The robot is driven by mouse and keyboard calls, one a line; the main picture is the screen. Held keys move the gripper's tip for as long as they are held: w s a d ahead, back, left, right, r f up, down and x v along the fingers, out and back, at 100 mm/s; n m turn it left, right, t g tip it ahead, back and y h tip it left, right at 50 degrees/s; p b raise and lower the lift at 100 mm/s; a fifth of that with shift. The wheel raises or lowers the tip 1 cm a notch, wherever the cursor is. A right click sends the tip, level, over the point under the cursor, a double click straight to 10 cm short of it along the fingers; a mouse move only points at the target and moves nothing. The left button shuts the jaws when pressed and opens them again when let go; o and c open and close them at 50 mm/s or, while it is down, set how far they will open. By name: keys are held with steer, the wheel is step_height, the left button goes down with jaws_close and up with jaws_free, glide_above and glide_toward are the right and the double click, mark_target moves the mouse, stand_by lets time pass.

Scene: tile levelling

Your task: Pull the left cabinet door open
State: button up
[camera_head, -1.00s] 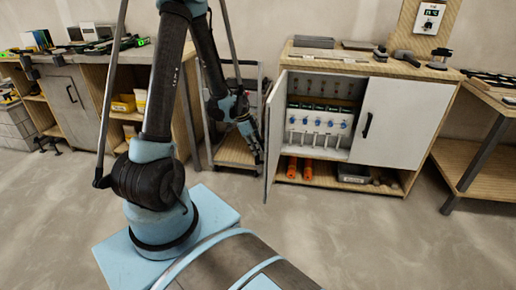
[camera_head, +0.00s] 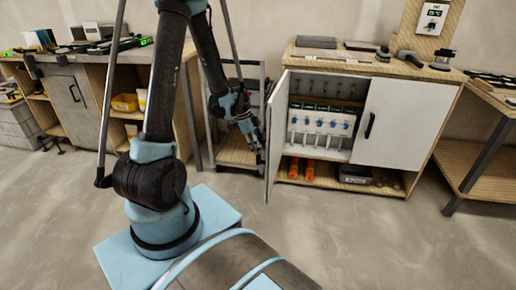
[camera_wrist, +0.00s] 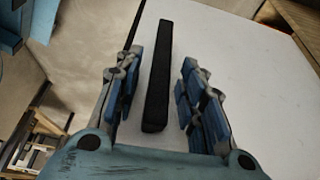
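The left cabinet door (camera_head: 276,135) is a white panel swung well out from the cabinet, seen nearly edge-on in the head view. My gripper (camera_head: 259,145) is at its outer face, on the left side. In the wrist view the door's white face (camera_wrist: 235,75) fills the middle and right. Its black bar handle (camera_wrist: 158,85) lies between the two blue-padded fingers of my gripper (camera_wrist: 162,75). The fingers are apart, with a narrow gap showing on each side of the handle. The handle is hidden in the head view.
The right door (camera_head: 400,120) is shut. A wheeled cart (camera_head: 236,150) stands behind my arm, and a workbench (camera_head: 98,80) is to the left. The floor in front (camera_head: 350,225) is clear.

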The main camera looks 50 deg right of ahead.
steer(key=v, duration=1.1)
steer(key=shift+w, duration=0.15)
stand_by(0.3)
steer(key=w+a+r+n+t, duration=0.1)
steer(key=w+a+r+n, duration=0.2)
steer(key=a+n, duration=0.35)
steer(key=w+a+r+n+t, duration=0.1)
steer(key=w+a+r+n, duration=0.25)
steer(key=a, duration=0.65)
steer(key=w+a+r+n+t, duration=0.15)
steer(key=w+a+n, duration=0.25)
steer(key=a, duration=0.5)
steer(key=s+a+f+n+t+y, duration=0.1)
steer(key=s+a+n, duration=0.3)
steer(key=a+n, duration=0.4)
steer(key=s+a+f+n+t+y, duration=0.1)
steer(key=s+a+n, duration=0.3)
steer(key=a+n, duration=0.4)
steer(key=shift+s+a+f+t, duration=0.35)
steer(key=shift+a+f, duration=0.15)
steer(key=shift+a, duration=3.2)
